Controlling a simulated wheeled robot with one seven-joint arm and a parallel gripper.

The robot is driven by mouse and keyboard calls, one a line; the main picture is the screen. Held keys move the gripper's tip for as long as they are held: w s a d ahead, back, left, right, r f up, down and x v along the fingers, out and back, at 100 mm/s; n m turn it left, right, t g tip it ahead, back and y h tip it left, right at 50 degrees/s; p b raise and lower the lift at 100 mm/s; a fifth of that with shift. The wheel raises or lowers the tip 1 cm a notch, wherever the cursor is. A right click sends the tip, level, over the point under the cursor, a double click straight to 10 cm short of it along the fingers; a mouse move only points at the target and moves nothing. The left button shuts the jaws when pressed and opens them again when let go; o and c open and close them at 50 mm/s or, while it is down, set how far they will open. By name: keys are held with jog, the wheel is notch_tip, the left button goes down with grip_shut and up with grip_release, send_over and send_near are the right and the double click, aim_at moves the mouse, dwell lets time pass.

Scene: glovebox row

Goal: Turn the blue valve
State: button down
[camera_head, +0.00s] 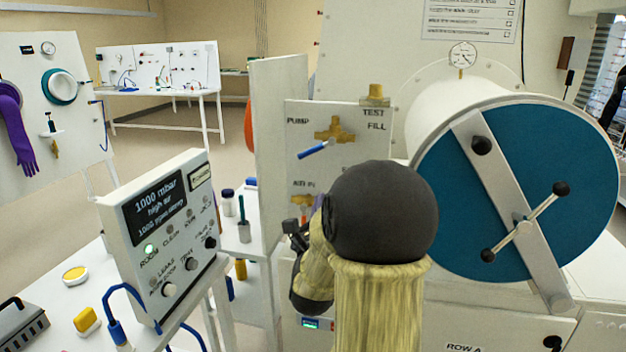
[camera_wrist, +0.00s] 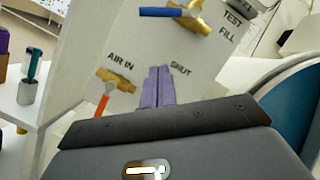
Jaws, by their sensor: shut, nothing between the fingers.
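The blue valve handle (camera_head: 316,149) is on a brass body (camera_head: 335,129) on the white panel, beside the word PUMP. The handle slants down to the left in the head view. In the wrist view the blue handle (camera_wrist: 168,12) lies nearly level at the top edge, left of its brass body (camera_wrist: 194,22). My gripper (camera_wrist: 159,72) has its purple fingers together and empty, pointing at the panel below the blue handle and apart from it in the picture. In the head view my gripper (camera_head: 297,232) is a dark shape below the valve, partly hidden by my arm.
A second brass valve (camera_wrist: 117,79) with an orange handle (camera_wrist: 102,106) sits left of my fingers by AIR IN. A big round blue door (camera_head: 450,215) with a crossbar stands right of the panel. A control box (camera_head: 165,235) stands at left.

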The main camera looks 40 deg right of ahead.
aim_at(316, 149)
jog(key=shift+s+f+m+t+y+b, duration=0.3)
jog(key=shift+f+m+t+y, duration=0.3)
jog(key=shift+f+m+t, duration=0.25)
jog(key=shift+r, duration=0.1)
jog(key=w+d+r+p, duration=0.3)
jog(key=w+r, duration=0.4)
jog(key=w, duration=0.1)
jog(key=shift+w+d, duration=0.2)
jog(key=shift+d, duration=0.15)
